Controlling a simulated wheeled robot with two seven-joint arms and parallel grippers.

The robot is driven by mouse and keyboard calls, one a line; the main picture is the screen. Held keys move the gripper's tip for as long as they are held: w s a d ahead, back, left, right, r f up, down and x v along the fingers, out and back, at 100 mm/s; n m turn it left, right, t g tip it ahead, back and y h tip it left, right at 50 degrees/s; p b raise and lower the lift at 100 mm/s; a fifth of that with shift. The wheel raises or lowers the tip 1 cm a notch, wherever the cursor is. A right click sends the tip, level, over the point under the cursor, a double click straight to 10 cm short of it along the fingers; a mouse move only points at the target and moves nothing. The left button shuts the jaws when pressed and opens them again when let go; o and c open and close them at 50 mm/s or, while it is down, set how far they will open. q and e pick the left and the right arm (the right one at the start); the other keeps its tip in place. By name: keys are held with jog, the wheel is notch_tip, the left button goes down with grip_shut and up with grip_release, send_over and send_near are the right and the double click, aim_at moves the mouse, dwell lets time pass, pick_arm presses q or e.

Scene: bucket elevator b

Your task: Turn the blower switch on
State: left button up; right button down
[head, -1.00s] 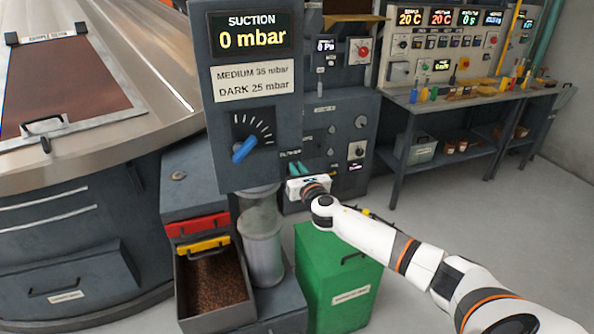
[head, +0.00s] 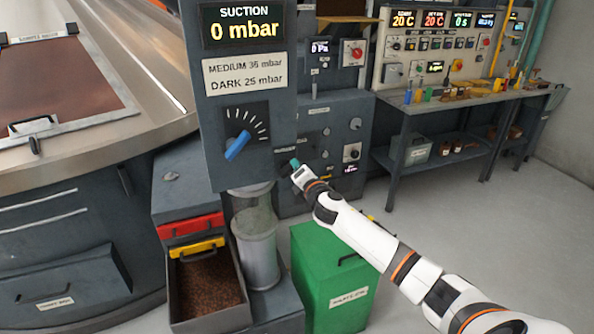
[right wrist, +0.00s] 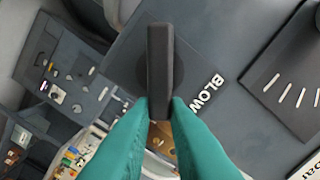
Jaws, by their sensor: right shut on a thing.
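The blower switch is a black bar-shaped knob (right wrist: 159,60) on a round base in the right wrist view. It stands on a dark panel beside white lettering, of which "BLOW" shows. My right gripper (right wrist: 160,106) has its two teal fingers closed on the sides of the knob's lower end. In the head view my right gripper (head: 295,163) is at the right edge of the suction cabinet (head: 222,168), and the switch cannot be made out there. The suction display (head: 243,28) reads 0 mbar. My left gripper is not in view.
A blue pointer dial (head: 237,146) is on the cabinet front. A green bin (head: 315,285) stands below my right arm. A drawer of brown beans (head: 208,290) and a clear cylinder (head: 257,245) are below the cabinet. A workbench (head: 435,105) stands back right.

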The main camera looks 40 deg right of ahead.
jog(key=shift+s+d+f+m+b, duration=0.1)
jog(key=shift+f+m+b, duration=0.2)
jog(key=shift+m, duration=0.95)
jog(key=shift+w+d+f+m+b, duration=0.1)
jog(key=shift+f+m+b, duration=0.15)
jog(key=shift+m, duration=0.95)
jog(key=shift+s+d+f+m+b, duration=0.1)
jog(key=shift+f+m+b, duration=0.2)
jog(key=shift+m, duration=0.95)
jog(key=c, duration=1.4)
grip_release()
jog(key=b+v, duration=0.2)
jog(key=v, duration=1)
